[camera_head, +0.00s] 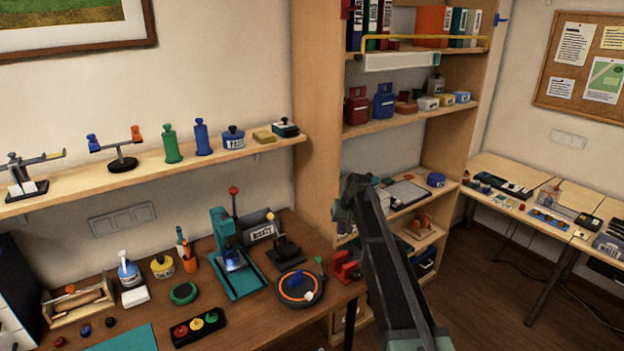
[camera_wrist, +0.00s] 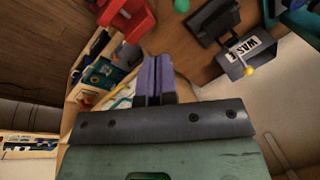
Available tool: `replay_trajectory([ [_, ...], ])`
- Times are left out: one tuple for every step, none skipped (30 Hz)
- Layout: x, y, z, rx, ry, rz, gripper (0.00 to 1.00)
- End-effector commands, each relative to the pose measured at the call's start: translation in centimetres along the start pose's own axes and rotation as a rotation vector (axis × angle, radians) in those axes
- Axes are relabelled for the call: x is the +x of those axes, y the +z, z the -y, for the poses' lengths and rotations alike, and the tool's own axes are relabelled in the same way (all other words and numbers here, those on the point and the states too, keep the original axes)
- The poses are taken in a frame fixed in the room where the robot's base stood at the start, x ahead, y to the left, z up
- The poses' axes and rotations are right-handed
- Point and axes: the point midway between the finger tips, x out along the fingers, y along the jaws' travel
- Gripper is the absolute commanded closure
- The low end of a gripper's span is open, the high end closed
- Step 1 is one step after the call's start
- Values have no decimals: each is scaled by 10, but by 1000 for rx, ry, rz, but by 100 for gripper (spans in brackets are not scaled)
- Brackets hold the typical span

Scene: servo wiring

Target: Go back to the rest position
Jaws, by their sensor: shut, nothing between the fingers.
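My gripper shows in the wrist view with its two purple-grey fingers (camera_wrist: 153,80) together and nothing between them. They point over the edge of the wooden workbench (camera_wrist: 192,62), near a red vise (camera_wrist: 126,16), and appear apart from it. In the head view my dark arm rises from the lower middle in front of the shelf unit. The fingertips cannot be made out there.
The workbench (camera_head: 225,325) holds a teal press (camera_head: 228,245), a round turntable (camera_head: 300,289), the red vise (camera_head: 345,267) and a labelled bin (camera_head: 262,231). The shelf unit (camera_head: 310,130) stands close behind my arm. Open floor (camera_head: 490,300) lies to the right.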

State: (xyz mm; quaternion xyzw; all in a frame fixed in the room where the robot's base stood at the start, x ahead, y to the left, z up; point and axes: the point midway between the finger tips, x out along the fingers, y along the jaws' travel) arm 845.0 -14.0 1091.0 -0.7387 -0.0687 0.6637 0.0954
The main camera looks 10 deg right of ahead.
Motion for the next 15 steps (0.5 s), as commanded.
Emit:
replay_trajectory([
  [-1, 57, -1, 1, 28, 17, 100],
  [-1, 87, -2, 1, 48, 27, 100],
  [-1, 128, -3, 1, 76, 43, 100],
  [-1, 160, -4, 0, 98, 53, 100],
  [-1, 191, -5, -1, 120, 63, 100],
  [-1, 231, -7, -3, 146, 75, 100],
  [-1, 258, -8, -5, 163, 84, 100],
  [-1, 284, -9, -7, 181, 90, 100],
  [-1, 315, -10, -10, 200, 97, 100],
  [-1, 334, -11, -13, 212, 102, 100],
  [-1, 351, -11, -17, 221, 105, 100],
  [0, 369, -11, -21, 231, 108, 100],
  [0, 379, -11, -25, 235, 109, 100],
  [0, 387, -11, -27, 238, 109, 100],
  [2, 393, -10, -31, 237, 109, 100],
])
